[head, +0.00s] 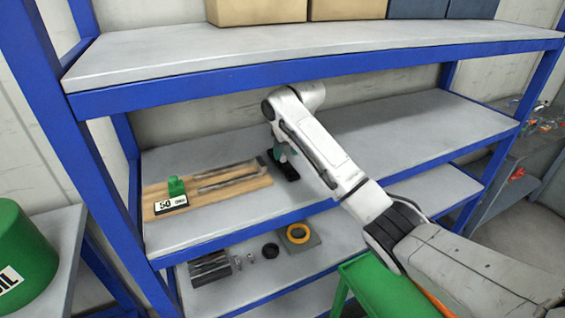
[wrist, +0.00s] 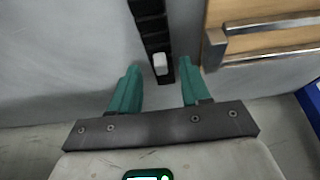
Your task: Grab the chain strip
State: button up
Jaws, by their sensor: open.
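The chain strip (wrist: 151,32) is a black segmented strip lying on the middle shelf, with a small pale block on it near its near end. In the head view the strip (head: 288,171) shows as a short dark piece right of the wooden board, partly behind my gripper. My gripper (wrist: 158,68) has two teal fingers spread apart and is empty. In the wrist view the strip's near end lies between the fingers, with gaps on both sides. In the head view my gripper (head: 281,154) is just over the strip; its exact height is unclear.
The upper shelf (head: 300,48) overhangs the arm. The middle shelf (head: 420,125) is clear to the right. Small parts lie on the lower shelf (head: 310,262).

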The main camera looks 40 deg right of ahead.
aim_at(283, 155)
jog(key=shift+w+d+f, duration=0.2)
jog(key=shift+w+f, duration=0.25)
jog(key=shift+w, duration=0.15)
jog(key=shift+w+d+f, duration=0.15)
jog(key=shift+w+f, duration=0.25)
jog(key=shift+w, duration=0.2)
jog(key=shift+w+d+f, duration=0.1)
jog(key=shift+w+f, duration=0.1)
jog(key=shift+f, duration=0.35)
grip_shut()
